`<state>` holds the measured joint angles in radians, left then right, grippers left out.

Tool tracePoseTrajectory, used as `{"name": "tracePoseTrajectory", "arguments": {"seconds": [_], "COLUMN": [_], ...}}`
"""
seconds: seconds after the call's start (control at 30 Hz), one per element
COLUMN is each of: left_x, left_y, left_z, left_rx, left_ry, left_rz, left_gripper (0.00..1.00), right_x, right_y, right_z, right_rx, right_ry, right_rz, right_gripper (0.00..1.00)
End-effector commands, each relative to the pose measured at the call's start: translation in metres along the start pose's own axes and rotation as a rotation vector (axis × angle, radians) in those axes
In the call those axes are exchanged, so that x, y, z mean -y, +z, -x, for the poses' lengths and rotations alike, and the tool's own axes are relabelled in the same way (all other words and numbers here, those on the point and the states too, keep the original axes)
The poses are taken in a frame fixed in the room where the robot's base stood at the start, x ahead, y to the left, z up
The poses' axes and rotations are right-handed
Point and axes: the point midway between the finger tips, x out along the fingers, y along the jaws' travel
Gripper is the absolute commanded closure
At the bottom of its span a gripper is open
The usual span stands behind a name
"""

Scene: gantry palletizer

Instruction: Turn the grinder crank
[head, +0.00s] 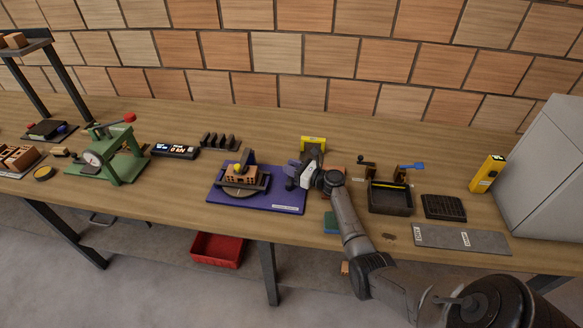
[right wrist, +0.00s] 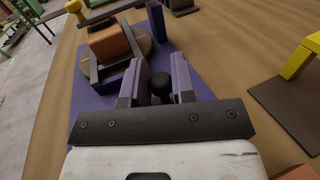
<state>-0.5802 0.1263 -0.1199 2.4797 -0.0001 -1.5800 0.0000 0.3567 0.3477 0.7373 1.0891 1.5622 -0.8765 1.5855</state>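A device with an orange-brown block and a dark frame (head: 243,190) stands on a purple base (head: 220,203); I take it for the grinder. In the right wrist view the block (right wrist: 110,47) and purple base (right wrist: 88,126) are at upper left. My right gripper (head: 293,177) is over the base's right side. Its purple-padded fingers (right wrist: 162,78) are part-way apart, one on each side of a round black knob (right wrist: 162,88), and appear closed on it. This looks like the crank knob; its arm is hidden. My left gripper is not in view.
A yellow bracket (head: 313,141) stands behind my right gripper. A dark box with handles (head: 390,198) and a black grate (head: 443,207) lie to the right. A green press (head: 118,160) stands at left. A grey cabinet (head: 550,175) bounds the right end.

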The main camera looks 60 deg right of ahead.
Motion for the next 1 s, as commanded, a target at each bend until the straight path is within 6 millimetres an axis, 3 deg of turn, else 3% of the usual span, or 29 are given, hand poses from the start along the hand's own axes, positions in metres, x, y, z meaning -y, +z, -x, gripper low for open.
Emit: {"name": "tracePoseTrajectory", "arguments": {"seconds": [0.2, 0.5, 1.0], "left_x": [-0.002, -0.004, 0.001], "left_y": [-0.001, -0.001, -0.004], "left_z": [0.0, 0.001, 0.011], "left_rx": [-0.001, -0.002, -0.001], "left_ry": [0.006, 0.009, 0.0], "left_rz": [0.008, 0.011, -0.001], "left_gripper": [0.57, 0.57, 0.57], "right_x": [0.0, 0.0, 0.0], "right_y": [0.0, 0.0, 0.0], "right_z": [0.0, 0.003, 0.066], "right_rx": [0.0, 0.0, -0.001], "right_ry": [0.0, 0.0, -0.001], "right_rz": [0.0, 0.0, 0.0], "right_gripper": [0.54, 0.54, 0.54]}}
